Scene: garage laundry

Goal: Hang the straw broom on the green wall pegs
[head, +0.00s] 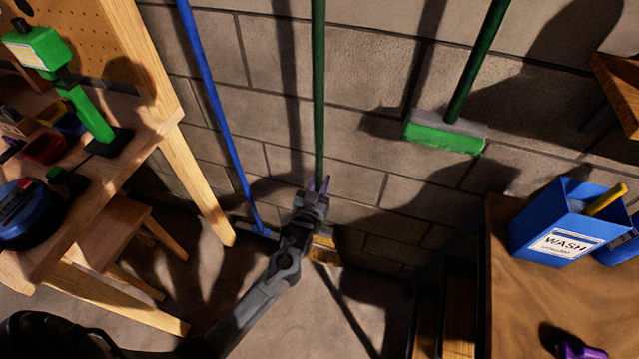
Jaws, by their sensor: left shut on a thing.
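The straw broom has a long dark green handle (319,95) that runs upright in front of the block wall and leaves the top of the head view. Its yellow straw head (325,252) shows low down, partly hidden behind my left arm. My left gripper (319,186) is shut on the lower part of the broom handle, a little above the straw head. I cannot tell whether the straw touches the floor. The green wall pegs are not in view. My right gripper is not in view.
A green-headed brush (443,137) with a green handle is at the wall on the right. A blue pole (215,105) stands left of the broom. A wooden workbench (150,140) fills the left. A blue "WASH" box (560,225) stands on a wooden surface (530,310) at right.

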